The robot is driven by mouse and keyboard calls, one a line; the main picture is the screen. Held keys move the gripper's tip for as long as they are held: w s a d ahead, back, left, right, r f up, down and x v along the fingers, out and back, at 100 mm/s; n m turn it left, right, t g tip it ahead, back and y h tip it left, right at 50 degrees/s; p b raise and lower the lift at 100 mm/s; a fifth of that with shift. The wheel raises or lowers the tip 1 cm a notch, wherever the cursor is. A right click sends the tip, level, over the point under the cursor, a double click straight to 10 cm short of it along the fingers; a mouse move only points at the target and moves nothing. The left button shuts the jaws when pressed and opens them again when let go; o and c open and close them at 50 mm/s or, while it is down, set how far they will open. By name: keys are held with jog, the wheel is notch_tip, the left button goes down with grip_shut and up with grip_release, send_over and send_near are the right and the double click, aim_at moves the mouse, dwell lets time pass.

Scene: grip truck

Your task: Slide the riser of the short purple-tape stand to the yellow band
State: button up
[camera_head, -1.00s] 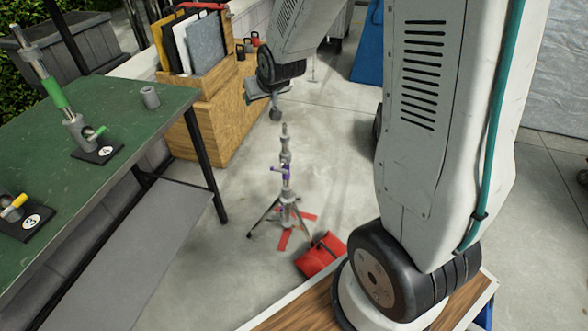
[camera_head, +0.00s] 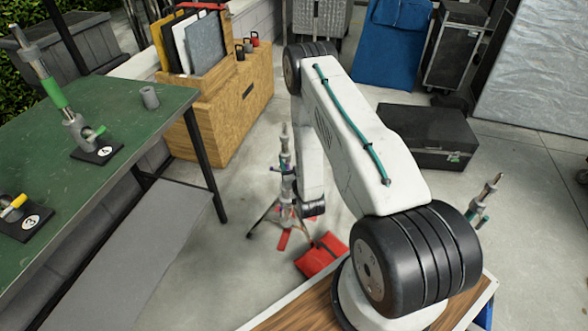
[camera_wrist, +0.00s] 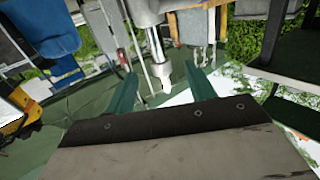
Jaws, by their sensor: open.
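The short purple-tape stand (camera_head: 287,186) is upright on the floor on splayed dark legs in the head view. Its grey upper post shows beside my arm, which covers part of its right side. I cannot make out the yellow band. In the wrist view my gripper (camera_wrist: 160,78) is open, with its two teal fingers apart. A grey metal post (camera_wrist: 157,45) shows between and beyond the fingers. I cannot tell how near it is or whether the fingers touch it. In the head view the fingers are hidden.
A red bag (camera_head: 320,254) lies beside the stand's legs. A green table (camera_head: 110,105) with numbered clamp bases is at left, with a wooden crate (camera_head: 228,118) behind. A black case (camera_head: 425,137) and another stand (camera_head: 484,202) are at right.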

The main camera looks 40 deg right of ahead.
aim_at(286, 148)
jog(key=x, duration=1.2)
jog(key=shift+s+d+f, duration=0.15)
jog(key=shift+d+f, duration=0.15)
jog(key=shift+f, duration=0.1)
grip_shut()
jog(key=shift+r, duration=6)
jog(key=shift+o, duration=0.4)
grip_release()
